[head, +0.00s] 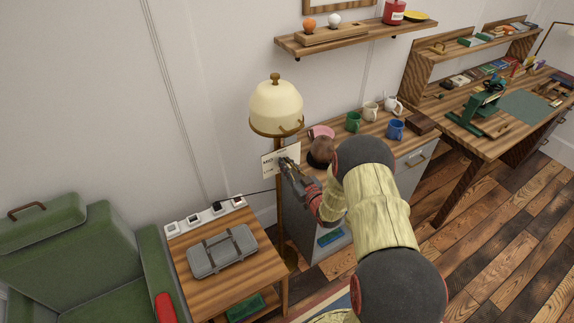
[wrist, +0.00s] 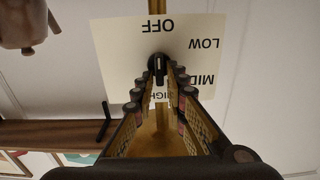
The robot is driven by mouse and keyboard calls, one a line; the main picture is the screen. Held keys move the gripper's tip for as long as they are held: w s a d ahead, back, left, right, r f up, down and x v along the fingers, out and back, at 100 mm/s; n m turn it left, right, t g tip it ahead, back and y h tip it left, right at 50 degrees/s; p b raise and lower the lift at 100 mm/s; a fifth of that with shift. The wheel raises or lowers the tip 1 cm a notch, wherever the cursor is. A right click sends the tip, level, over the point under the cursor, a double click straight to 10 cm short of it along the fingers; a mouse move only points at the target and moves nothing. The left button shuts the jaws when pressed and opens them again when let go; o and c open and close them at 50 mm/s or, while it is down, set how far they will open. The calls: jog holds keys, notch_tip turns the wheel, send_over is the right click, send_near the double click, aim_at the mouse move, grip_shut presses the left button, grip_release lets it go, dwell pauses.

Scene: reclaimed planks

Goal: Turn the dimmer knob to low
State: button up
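The dimmer plate (wrist: 115,60) is a pale card on the brass lamp post, upside down in the wrist view, with OFF, LOW, MID and a partly hidden HIGH printed around the knob. The dark dimmer knob (wrist: 158,66) sits at its middle; I cannot tell which word it points to. In the head view the plate (head: 268,163) hangs below the cream lamp shade (head: 277,104). My gripper (wrist: 160,80) is open, with its fingertips on either side of the knob. A gap seems to show beside the knob; contact is unclear. In the head view my gripper (head: 287,166) covers the knob.
A side table (head: 262,276) with a grey case (head: 222,251) and a power strip (head: 203,215) stands below left of the lamp. A green armchair (head: 80,245) is further left. A cabinet with mugs (head: 353,121) and a workbench (head: 475,135) stand right.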

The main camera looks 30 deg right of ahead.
grip_shut()
jog(key=shift+m, duration=0.3)
jog(key=m, duration=0.5)
jog(key=d+m+b, duration=0.1)
jog(key=m, duration=0.1)
jog(key=shift+f+m, duration=0.2)
jog(key=shift+m, duration=0.2)
jog(key=shift+d+f+m, duration=0.1)
jog(key=shift+f+m, duration=0.05)
jog(key=shift+m, duration=1.45)
jog(key=shift+o, duration=1.9)
grip_release()
